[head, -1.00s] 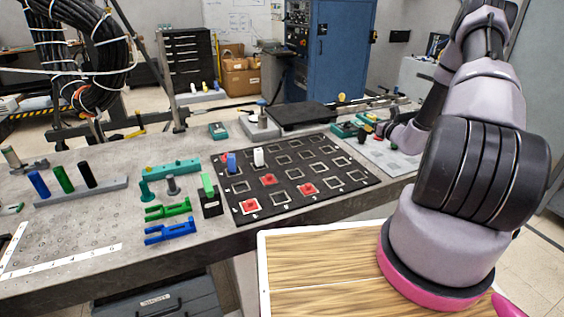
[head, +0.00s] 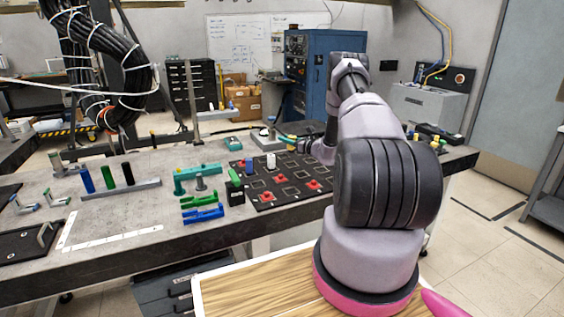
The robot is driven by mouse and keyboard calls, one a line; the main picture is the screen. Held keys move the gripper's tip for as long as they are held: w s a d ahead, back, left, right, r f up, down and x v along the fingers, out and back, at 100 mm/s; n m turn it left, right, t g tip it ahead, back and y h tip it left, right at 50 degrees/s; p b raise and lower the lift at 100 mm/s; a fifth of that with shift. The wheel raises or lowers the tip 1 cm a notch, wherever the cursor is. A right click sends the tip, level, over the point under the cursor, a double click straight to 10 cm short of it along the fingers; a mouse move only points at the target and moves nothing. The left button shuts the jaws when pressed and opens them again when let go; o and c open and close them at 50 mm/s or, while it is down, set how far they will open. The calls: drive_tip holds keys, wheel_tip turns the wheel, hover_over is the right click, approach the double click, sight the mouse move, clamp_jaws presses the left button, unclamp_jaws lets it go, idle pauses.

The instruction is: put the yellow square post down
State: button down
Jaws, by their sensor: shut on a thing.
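My gripper (head: 301,145) is at the end of my arm, low over the far right part of the black board (head: 262,206). It is small and partly hidden by my own wrist. A small yellow patch, seemingly the yellow square post (head: 291,148), shows at its fingertips. I cannot tell whether the post touches the board. The board carries pale square outlines, several red squares (head: 268,196), a blue post (head: 249,166) and a white post (head: 271,161) on its left half. My arm hides the board's right side.
A grey rack (head: 140,186) with blue, green and black posts stands at the left. Teal, green and blue holders (head: 203,215) and a black block with a green post (head: 235,192) stand left of the board. A grey device (head: 268,141) sits behind it.

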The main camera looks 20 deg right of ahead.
drive_tip(key=shift+f, duration=3.5)
drive_tip(key=shift+f, duration=0.2)
drive_tip(key=c, duration=0.6)
unclamp_jaws()
drive_tip(key=shift+o, duration=0.2)
drive_tip(key=shift+r, duration=0.1)
